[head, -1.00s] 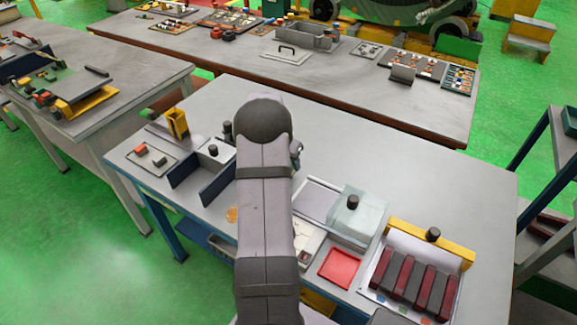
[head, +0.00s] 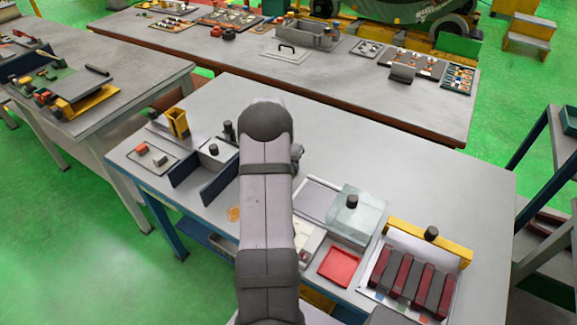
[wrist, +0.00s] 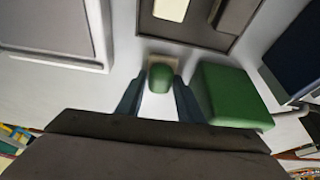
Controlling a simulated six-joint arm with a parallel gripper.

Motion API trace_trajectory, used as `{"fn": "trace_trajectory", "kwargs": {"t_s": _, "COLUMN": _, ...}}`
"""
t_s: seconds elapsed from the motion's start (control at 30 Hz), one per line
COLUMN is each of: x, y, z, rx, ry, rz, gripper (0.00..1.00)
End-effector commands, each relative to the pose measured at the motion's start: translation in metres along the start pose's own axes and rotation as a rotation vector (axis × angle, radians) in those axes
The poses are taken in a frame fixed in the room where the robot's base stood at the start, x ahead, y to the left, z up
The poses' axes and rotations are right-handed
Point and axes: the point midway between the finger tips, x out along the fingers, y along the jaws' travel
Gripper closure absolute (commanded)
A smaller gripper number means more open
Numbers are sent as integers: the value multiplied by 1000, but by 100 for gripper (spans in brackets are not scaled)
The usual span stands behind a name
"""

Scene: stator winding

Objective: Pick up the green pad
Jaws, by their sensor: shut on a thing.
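In the wrist view a small rounded green pad (wrist: 160,77) sits between the two dark fingers of my gripper (wrist: 158,98). The gripper is shut on it. A pale piece shows just behind the pad. Below the pad, between the fingers, is light surface. Whether the pad touches anything under it I cannot tell. In the head view my own arm hides the gripper and the pad.
A larger green block (wrist: 232,96) stands close to the right finger in the wrist view. A dark-framed tray (wrist: 212,14) lies beyond the pad. In the head view a red tray (head: 340,267) and a clear box (head: 355,218) are right of my arm.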

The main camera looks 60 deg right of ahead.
Motion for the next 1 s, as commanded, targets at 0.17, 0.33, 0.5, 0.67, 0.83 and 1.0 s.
{"fn": "trace_trajectory", "kwargs": {"t_s": 0.17, "x": -10, "y": -1, "z": -6, "rx": 2, "ry": 4, "rz": -3, "gripper": 89}}
{"fn": "trace_trajectory", "kwargs": {"t_s": 0.33, "x": -33, "y": -1, "z": -15, "rx": 2, "ry": 6, "rz": -4, "gripper": 89}}
{"fn": "trace_trajectory", "kwargs": {"t_s": 0.5, "x": -60, "y": -1, "z": -26, "rx": 2, "ry": 6, "rz": -3, "gripper": 89}}
{"fn": "trace_trajectory", "kwargs": {"t_s": 0.67, "x": -80, "y": -1, "z": -34, "rx": 1, "ry": 3, "rz": -2, "gripper": 89}}
{"fn": "trace_trajectory", "kwargs": {"t_s": 0.83, "x": -90, "y": 0, "z": -38, "rx": 0, "ry": 2, "rz": -1, "gripper": 89}}
{"fn": "trace_trajectory", "kwargs": {"t_s": 1.0, "x": -92, "y": 0, "z": -38, "rx": 0, "ry": 0, "rz": 0, "gripper": 89}}
